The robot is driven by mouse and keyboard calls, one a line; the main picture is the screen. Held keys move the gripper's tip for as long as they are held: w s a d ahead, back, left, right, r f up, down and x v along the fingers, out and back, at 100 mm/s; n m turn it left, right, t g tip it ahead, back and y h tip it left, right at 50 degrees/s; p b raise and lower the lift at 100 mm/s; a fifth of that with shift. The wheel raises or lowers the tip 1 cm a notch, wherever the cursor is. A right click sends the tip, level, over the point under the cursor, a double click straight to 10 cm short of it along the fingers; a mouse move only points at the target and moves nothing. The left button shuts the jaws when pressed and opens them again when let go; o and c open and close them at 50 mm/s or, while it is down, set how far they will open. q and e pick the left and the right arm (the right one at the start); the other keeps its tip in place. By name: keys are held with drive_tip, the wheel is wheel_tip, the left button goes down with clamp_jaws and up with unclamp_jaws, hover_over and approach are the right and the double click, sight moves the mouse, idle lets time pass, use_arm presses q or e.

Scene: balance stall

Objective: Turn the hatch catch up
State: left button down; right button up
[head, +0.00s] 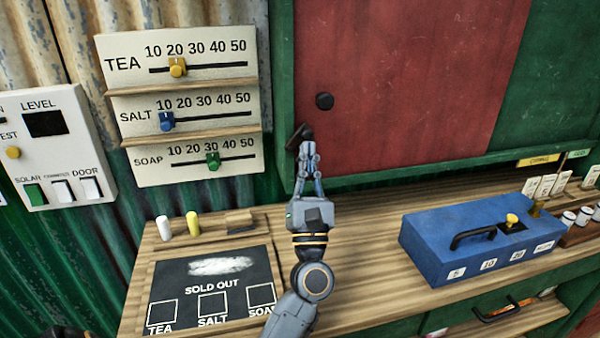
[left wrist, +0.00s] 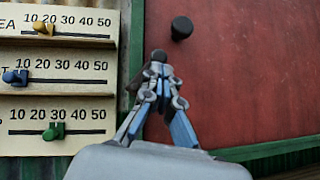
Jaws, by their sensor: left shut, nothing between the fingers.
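The red hatch (head: 400,80) sits in a green frame, with a round black knob (head: 324,100) near its lower left. The dark hatch catch (head: 296,136) is at the hatch's left edge, tilted and partly hidden by my fingertips. In the left wrist view the catch (left wrist: 136,80) shows just left of the fingertips, and the knob (left wrist: 181,27) is above right. My left gripper (head: 308,142) is shut with nothing between its fingers, its tips at the catch. Whether they touch it I cannot tell.
Slider boards (head: 190,151) for tea, salt and soap hang left of the hatch. Below are a wooden counter (head: 370,215), a black sold-out board (head: 185,275), chalks (head: 193,224) and a blue cash box (head: 440,255). A switch panel (head: 75,150) is far left.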

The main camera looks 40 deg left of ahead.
use_arm(q)
drive_tip(key=shift+s+r, duration=0.15)
drive_tip(key=shift+r, duration=0.65)
idle(1.1)
drive_tip(key=shift+w+d+f, duration=0.15)
drive_tip(key=shift+w+f, duration=0.1)
drive_tip(key=shift+w, duration=0.2)
drive_tip(key=shift+f, duration=0.15)
drive_tip(key=v, duration=1.1)
drive_tip(key=shift+s+d+f, duration=0.15)
drive_tip(key=shift+s+d, duration=0.05)
drive_tip(key=shift+s, duration=0.15)
